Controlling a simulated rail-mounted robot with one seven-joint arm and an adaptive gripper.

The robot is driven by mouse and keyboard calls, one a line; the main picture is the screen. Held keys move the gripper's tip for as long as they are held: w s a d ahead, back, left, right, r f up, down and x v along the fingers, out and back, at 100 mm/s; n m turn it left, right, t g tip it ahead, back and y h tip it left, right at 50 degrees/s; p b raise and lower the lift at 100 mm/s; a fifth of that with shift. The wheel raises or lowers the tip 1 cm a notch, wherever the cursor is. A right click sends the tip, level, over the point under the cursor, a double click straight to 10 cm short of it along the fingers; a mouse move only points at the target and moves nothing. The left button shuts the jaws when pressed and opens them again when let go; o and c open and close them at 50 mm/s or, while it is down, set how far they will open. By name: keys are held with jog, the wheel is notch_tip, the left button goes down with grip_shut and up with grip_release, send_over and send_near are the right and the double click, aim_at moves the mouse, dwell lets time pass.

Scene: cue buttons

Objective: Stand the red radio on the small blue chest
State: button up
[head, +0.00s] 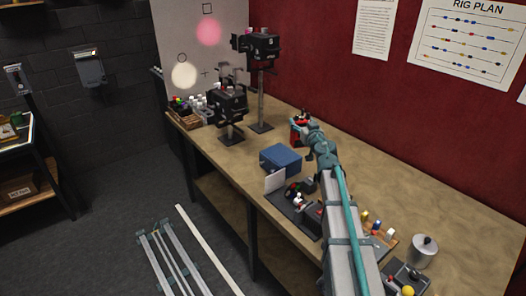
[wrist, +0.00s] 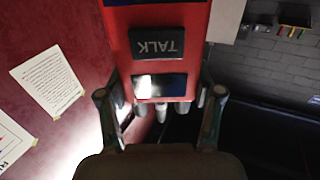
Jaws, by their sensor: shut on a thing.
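The red radio (wrist: 158,48) fills the upper middle of the wrist view, with a dark TALK panel that reads upside down there. My gripper (wrist: 160,110) is shut on it, one finger on each side. In the head view the radio (head: 295,132) shows as a small red shape at my gripper (head: 302,124), beyond the blue chest and partly hidden by my arm. The small blue chest (head: 281,158) sits on the bench, lid closed, its top bare. Whether the radio touches the bench is unclear.
A white card (head: 275,181) stands at the chest's near left. Dark stands with lamps (head: 229,103) rise at the back left of the wooden bench (head: 405,188). Small knobbed boxes and a metal canister (head: 423,251) lie at the near right.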

jog(key=w+a+f+b, duration=0.2)
jog(key=w+f, duration=0.4)
jog(key=w, duration=0.1)
jog(key=w+a+f+b, duration=0.3)
jog(key=w+f, duration=0.3)
jog(key=f, duration=0.1)
jog(key=shift+w, duration=0.4)
jog(key=shift+f, duration=0.25)
jog(key=o, duration=1.3)
jog(key=shift+r, duration=0.2)
jog(key=s, duration=0.4)
jog(key=s+d, duration=0.1)
jog(key=s, duration=0.3)
jog(key=s+d, duration=0.1)
jog(key=s, duration=0.3)
jog(key=shift+d, duration=0.25)
